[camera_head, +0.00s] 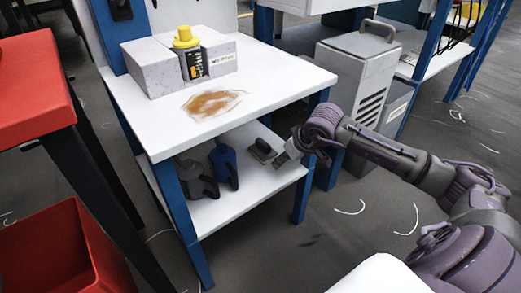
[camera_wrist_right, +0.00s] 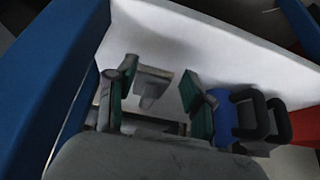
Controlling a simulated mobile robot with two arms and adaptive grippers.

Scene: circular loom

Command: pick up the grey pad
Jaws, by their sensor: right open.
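The grey pad (camera_head: 262,151), a dark flat block with a lighter handle on top, lies on the lower shelf of the white table. My right gripper (camera_head: 282,159) reaches in from the right, close beside the pad at the shelf's right side. In the right wrist view the open fingers of my right gripper (camera_wrist_right: 158,76) frame the grey pad (camera_wrist_right: 151,84) in the gap between them. I cannot tell whether they touch it. The pad's near part is partly hidden by the gripper. My left gripper is not in view.
Blue and dark handled tools (camera_head: 222,165) stand left of the pad on the lower shelf (camera_head: 235,205). Above, the white tabletop (camera_head: 265,92) has a brown stain and a yellow-capped bottle (camera_head: 188,52). Blue legs (camera_head: 303,190) bound the shelf. A grey cabinet (camera_head: 350,85) stands behind right.

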